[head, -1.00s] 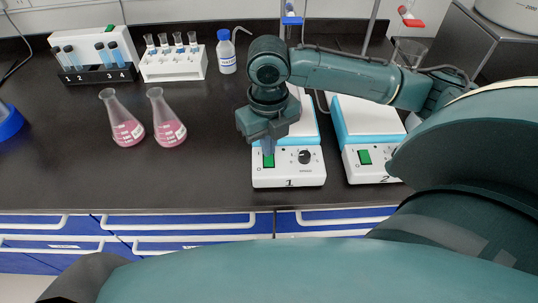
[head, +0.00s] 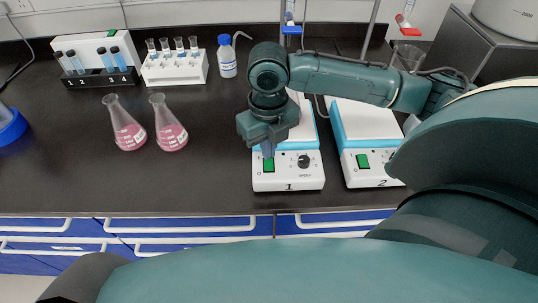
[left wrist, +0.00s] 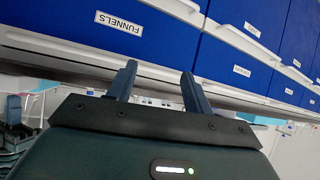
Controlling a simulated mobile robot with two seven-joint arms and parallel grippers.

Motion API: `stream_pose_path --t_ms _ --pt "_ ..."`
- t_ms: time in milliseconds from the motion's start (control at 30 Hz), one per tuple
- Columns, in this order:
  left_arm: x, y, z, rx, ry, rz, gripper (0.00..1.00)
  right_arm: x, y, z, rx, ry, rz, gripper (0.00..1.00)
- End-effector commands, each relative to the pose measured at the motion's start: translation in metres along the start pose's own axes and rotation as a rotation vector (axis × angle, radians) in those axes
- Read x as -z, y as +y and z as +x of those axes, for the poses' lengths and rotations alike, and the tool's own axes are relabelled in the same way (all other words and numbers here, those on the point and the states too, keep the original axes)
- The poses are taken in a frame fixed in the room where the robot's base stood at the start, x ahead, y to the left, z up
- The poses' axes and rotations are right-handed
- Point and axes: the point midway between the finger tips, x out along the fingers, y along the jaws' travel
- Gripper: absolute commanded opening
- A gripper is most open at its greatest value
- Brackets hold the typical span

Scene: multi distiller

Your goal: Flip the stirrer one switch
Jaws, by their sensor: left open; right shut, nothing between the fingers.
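Stirrer one (head: 287,177) is a white and blue plate device marked 1 on the bench. Its green switch (head: 268,165) is at the left of the front panel, with a black knob (head: 304,161) to the right. My right gripper (head: 268,150) is shut and empty, pointing down with its fingertips at or just above the switch. I cannot tell whether they touch. The gripper hides part of the stirrer's top. My left gripper (left wrist: 157,88) shows in the left wrist view, open and empty, in front of the blue drawers.
Stirrer two (head: 368,168) stands to the right with its own green switch. Two pink flasks (head: 126,128) stand at left. Tube racks (head: 175,67) and a blue-capped bottle (head: 226,56) stand behind. The bench front between flasks and stirrer one is clear.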

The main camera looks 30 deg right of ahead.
Motion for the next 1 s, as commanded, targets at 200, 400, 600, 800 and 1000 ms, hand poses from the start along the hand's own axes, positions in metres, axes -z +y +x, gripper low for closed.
stream_pose_path --t_ms 200,400,600,800,1000 --pt "-0.006 -0.007 -0.009 0.026 -0.066 -0.01 0.51 0.0 0.0 -0.024 0.001 -0.001 0.0 0.0" --pt "-0.006 -0.015 -0.015 0.054 -0.099 -0.03 0.51 0.0 0.0 -0.039 0.0 -0.002 0.0 0.0" --pt "-0.004 -0.015 -0.015 0.055 -0.109 -0.023 0.51 0.0 0.0 -0.052 0.001 -0.002 0.0 0.0" --pt "-0.005 -0.016 -0.013 0.051 -0.113 -0.014 0.51 0.0 0.0 -0.056 0.0 -0.002 0.0 0.0" --pt "-0.006 -0.015 -0.013 0.049 -0.113 -0.011 0.51 0.0 0.0 -0.056 0.0 -0.002 0.0 0.0"
